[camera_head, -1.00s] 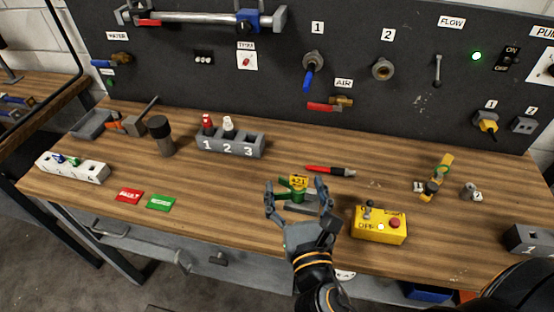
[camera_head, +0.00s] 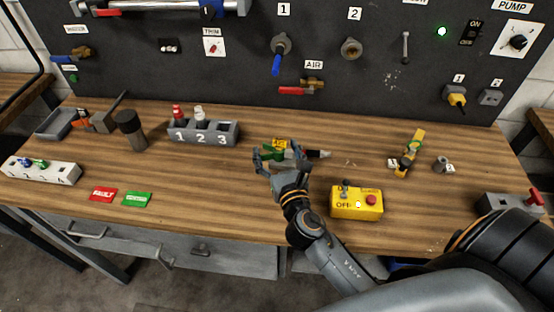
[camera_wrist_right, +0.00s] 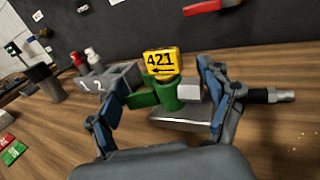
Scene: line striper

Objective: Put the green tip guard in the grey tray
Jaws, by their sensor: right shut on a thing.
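The green tip guard (camera_head: 272,154), with a yellow tag marked 421, is between the fingers of my right gripper (camera_head: 279,158). In the right wrist view, the green tip guard (camera_wrist_right: 165,95) shows with its yellow tag on top and a pale grey block at its right side. The grey tray (camera_head: 57,123) stands at the far left of the bench, well away from the gripper. My left gripper is not in view.
A dark cylinder (camera_head: 130,130) and the grey numbered rack (camera_head: 226,136) with red and white bottles stand between the gripper and the tray. A yellow control box (camera_head: 357,203) is at right. Bench front centre is clear.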

